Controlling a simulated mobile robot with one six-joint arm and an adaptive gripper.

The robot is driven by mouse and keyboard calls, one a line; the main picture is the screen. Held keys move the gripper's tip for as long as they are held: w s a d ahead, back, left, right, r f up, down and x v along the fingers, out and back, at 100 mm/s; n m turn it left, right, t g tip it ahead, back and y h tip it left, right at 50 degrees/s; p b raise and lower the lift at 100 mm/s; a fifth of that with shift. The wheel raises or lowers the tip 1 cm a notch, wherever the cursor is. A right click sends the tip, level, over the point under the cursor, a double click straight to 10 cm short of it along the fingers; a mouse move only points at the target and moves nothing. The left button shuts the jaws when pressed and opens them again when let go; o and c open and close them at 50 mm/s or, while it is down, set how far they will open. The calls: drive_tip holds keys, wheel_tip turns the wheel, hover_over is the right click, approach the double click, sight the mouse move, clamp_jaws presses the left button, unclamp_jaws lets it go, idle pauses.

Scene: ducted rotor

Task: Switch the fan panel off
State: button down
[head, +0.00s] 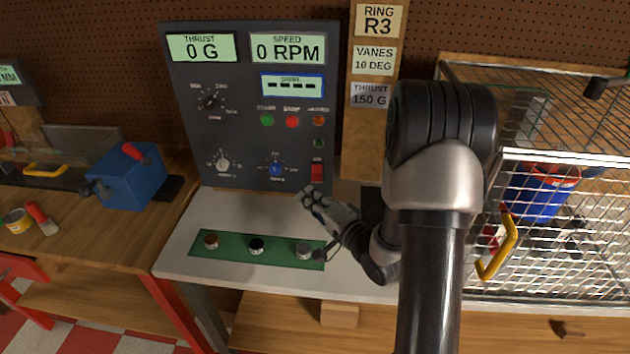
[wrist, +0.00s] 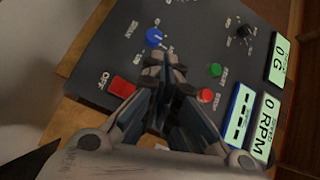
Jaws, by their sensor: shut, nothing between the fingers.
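The dark fan panel (head: 245,125) stands upright at the back of the white bench. Its screens read 0 G and 0 RPM. A red rocker switch (head: 317,173) sits at its lower right; in the wrist view the red switch (wrist: 122,87) shows beside an OFF label. My gripper (head: 308,196) is shut and empty, just below and in front of the switch in the head view. In the wrist view my gripper (wrist: 166,65) covers part of the panel between the red switch and the green button. I cannot tell whether the fingers touch the panel.
A green mat (head: 228,250) with three small knob-like parts lies on the white bench (head: 185,235). A wire cage (head: 560,220) with a yellow handle stands at the right. A blue box-shaped tool (head: 130,178) is at the left. Buttons and dials surround the switch.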

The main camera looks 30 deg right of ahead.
sight(317, 173)
drive_tip(key=shift+w, duration=0.1)
drive_tip(key=w+d+f+b, duration=0.2)
drive_tip(key=w+d+f, duration=0.1)
drive_tip(key=w, duration=0.3)
drive_tip(key=shift+w+d+f, duration=0.2)
drive_tip(key=shift+d+f, duration=0.2)
drive_tip(key=shift+d, duration=0.3)
drive_tip(key=shift+w+d, duration=0.1)
idle(0.9)
drive_tip(key=shift+w+d+f+b, duration=0.15)
drive_tip(key=shift+w+b, duration=0.1)
drive_tip(key=shift+b, duration=0.05)
drive_tip(key=shift+w+d+f, duration=0.2)
drive_tip(key=shift+w, duration=0.1)
idle(0.8)
drive_tip(key=shift+s+a+r, duration=0.4)
drive_tip(key=shift+s+a, duration=0.05)
drive_tip(key=shift+s, duration=0.2)
